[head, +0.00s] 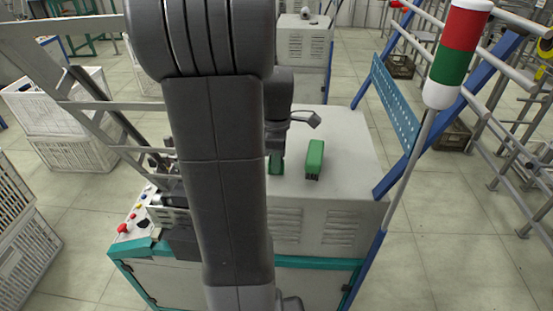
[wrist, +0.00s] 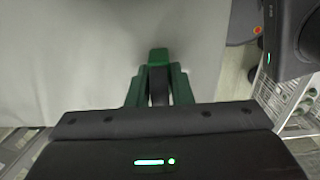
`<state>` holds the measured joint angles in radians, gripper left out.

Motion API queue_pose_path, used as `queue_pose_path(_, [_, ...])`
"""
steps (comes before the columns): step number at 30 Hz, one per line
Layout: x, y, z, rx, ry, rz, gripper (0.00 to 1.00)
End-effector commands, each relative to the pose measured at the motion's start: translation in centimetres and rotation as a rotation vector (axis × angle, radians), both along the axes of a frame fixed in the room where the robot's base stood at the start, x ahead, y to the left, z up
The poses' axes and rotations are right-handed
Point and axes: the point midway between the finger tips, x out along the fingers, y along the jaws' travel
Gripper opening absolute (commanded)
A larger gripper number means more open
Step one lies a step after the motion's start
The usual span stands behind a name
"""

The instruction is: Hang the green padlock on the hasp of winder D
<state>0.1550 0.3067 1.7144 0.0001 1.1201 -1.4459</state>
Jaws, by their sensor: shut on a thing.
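My gripper (wrist: 158,82) points down over the light grey machine top. In the wrist view its two green fingers are close together around a dark part with a green end, which I take for the green padlock (wrist: 158,56). Most of it is hidden between the fingers. I cannot make out a hasp.
A green block (head: 315,158) with a dark end stands on the machine top, right of my gripper. A red, white and green signal lamp (head: 458,50) rises on a pole at right. A blue perforated bar (head: 394,105) slants beside the machine. White crates (head: 60,110) stand at left.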

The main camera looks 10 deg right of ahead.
Motion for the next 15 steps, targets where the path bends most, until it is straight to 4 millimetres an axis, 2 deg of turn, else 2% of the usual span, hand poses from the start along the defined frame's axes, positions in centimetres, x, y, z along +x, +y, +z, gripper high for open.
queue_pose_path(2, [-0.01,0.0,-0.35,0.0,0.001,0.0,0.0])
queue_pose_path(3, [-0.01,0.0,-0.27,0.0,0.001,0.0,0.25])
queue_pose_path(6, [-0.01,0.0,-0.24,0.0,0.001,0.0,0.41])
queue_pose_path(15, [0.0,0.0,0.01,0.0,0.0,0.0,0.41])
